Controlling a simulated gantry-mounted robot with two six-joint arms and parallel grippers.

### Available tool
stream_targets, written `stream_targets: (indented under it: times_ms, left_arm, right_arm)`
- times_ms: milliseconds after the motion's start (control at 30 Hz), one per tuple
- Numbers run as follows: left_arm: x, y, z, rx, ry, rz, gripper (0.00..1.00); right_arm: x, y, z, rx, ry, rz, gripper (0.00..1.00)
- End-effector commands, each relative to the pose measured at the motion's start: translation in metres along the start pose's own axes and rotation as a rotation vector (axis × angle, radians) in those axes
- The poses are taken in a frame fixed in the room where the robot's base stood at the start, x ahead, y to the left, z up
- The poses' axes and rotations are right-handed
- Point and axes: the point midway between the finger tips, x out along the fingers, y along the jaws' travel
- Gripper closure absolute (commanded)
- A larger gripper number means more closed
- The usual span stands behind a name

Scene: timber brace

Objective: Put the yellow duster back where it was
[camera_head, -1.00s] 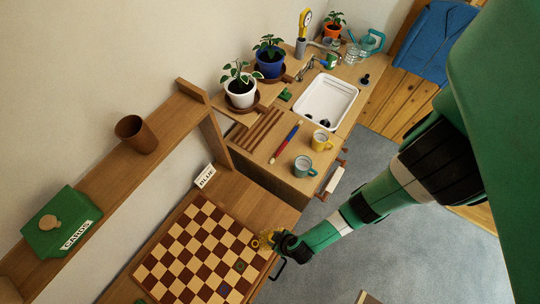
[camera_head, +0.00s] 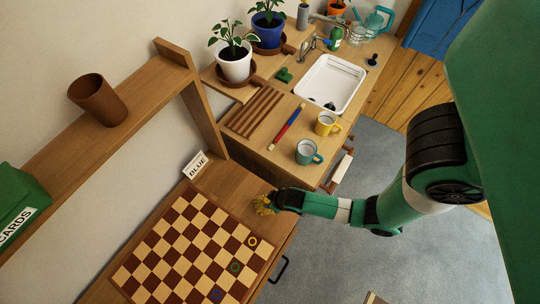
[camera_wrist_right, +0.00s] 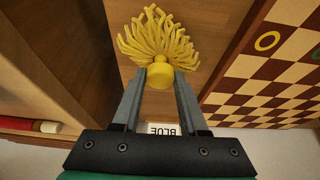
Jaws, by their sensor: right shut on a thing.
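The yellow duster (camera_head: 263,205) has a head of thick yellow strands and a round yellow hub. It shows clearly in the right wrist view (camera_wrist_right: 157,40). My right gripper (camera_head: 275,200) is shut on its hub, between two grey fingers (camera_wrist_right: 160,78). In the head view the duster is over the bare wooden top just past the chessboard's (camera_head: 190,250) upper right edge. I cannot tell whether its strands touch the wood. My left gripper is not in view.
A white BLUE card (camera_head: 196,166) stands at the back of the wooden top. Coloured rings lie on the board. Beyond are a teal mug (camera_head: 308,153), a yellow mug (camera_head: 327,124), a red-and-blue stick (camera_head: 287,128) and a white sink (camera_head: 330,84). A shelf (camera_head: 135,100) runs along the wall.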

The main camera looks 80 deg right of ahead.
Motion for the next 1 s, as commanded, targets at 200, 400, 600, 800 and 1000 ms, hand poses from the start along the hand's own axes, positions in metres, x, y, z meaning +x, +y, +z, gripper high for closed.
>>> stream_targets:
  times_ms: [200, 400, 600, 800, 1000]
  left_arm:
    - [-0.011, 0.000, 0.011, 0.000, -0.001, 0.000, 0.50]
    - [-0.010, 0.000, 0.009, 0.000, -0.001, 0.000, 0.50]
    - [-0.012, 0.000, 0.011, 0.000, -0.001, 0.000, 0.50]
    - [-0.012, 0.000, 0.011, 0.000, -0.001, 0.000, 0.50]
    - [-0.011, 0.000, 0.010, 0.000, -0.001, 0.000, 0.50]
  right_arm:
    - [0.031, 0.001, 0.012, 0.001, -0.001, 0.001, 1.00]
    - [0.030, 0.001, 0.011, 0.001, 0.000, 0.000, 1.00]
    - [0.032, 0.001, 0.013, 0.001, 0.000, 0.001, 0.48]
    - [0.032, 0.001, 0.013, 0.001, 0.000, 0.001, 0.27]
    - [0.031, 0.001, 0.012, 0.001, 0.000, 0.001, 0.27]
